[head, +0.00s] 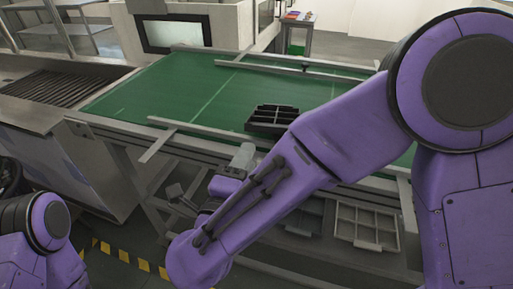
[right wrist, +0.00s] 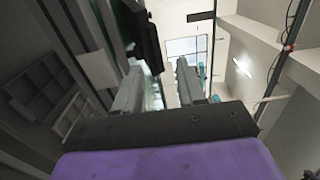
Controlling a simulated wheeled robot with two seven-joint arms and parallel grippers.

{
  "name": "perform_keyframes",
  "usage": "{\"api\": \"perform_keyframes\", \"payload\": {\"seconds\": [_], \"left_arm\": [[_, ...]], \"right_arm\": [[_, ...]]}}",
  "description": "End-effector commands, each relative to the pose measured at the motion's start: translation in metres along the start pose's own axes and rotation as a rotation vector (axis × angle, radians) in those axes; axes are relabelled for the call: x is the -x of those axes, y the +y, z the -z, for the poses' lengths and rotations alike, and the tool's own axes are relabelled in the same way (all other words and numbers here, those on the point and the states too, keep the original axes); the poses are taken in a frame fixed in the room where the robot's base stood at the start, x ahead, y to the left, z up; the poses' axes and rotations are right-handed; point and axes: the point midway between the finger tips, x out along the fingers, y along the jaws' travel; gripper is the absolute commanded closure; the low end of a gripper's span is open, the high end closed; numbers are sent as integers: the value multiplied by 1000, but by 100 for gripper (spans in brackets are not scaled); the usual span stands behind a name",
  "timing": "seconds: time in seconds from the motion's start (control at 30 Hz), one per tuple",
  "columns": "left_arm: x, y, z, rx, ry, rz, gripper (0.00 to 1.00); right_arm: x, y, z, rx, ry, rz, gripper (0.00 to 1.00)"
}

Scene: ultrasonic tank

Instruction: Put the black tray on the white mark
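The black tray (head: 272,117), with several compartments, sits on the green belt near its front rail. A dark shape at upper left in the right wrist view (right wrist: 146,38) appears to be the same tray, close to one fingertip. A thin white line (head: 213,96) crosses the belt left of the tray; I cannot tell whether it is the white mark. My right gripper (head: 243,156) is just in front of the belt's edge, below and left of the tray. Its fingers (right wrist: 158,72) stand apart with nothing seen gripped between them.
The green belt (head: 165,90) has metal rails; the front rail (head: 222,134) lies between my right gripper and the belt. Grey divided trays (head: 365,222) sit on a shelf below. A slatted metal surface (head: 62,86) is at left. The belt left of the tray is clear.

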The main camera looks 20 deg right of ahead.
Motion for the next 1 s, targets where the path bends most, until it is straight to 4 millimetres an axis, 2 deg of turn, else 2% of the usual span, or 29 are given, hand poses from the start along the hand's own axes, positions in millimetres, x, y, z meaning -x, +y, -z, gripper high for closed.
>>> {"api": "perform_keyframes", "payload": {"seconds": [0.1, 0.2, 0.47, 0.53, 0.57, 0.63, 0.67, 0.7, 0.77, 0.8, 0.87, 0.9, 1.0], "left_arm": [[-4, 0, -2, 0, 0, 0, 100], [-5, 0, -2, 0, 0, 0, 100], [-4, 0, -2, 0, 0, 0, 100], [-4, 0, -2, 0, 0, 0, 100], [-4, 0, -2, 0, 0, 0, 100], [-4, 0, -2, 0, 0, 0, 100], [-4, 0, -2, 0, 0, 0, 100], [-4, 0, -2, 0, 0, 0, 100], [-4, 0, -2, 0, 0, 0, 100], [-4, 0, -2, 0, 0, 0, 100], [-4, 1, -2, 0, 1, 0, 100], [-4, 1, -2, 0, 0, -1, 100], [-4, 0, -2, 0, 0, 0, 100]], "right_arm": [[15, 1, 0, -2, -1, 1, 60], [20, 0, 0, -1, 1, 1, 60], [20, 1, 0, 5, 0, -2, 60], [9, 16, 0, 62, -18, -16, 60], [1, 29, 0, 113, -35, -29, 60], [-24, 80, 6, 296, -104, -86, 60], [-34, 111, 12, 396, -148, -124, 60], [-44, 155, 25, 535, -215, -186, 60], [-48, 223, 54, 738, -327, -298, 60], [-43, 264, 80, 862, -403, -380, 60], [-27, 318, 123, 1026, -515, -511, 60], [-14, 347, 153, 1119, -587, -597, 60], [23, 394, 222, 1292, -737, -789, 60]]}}
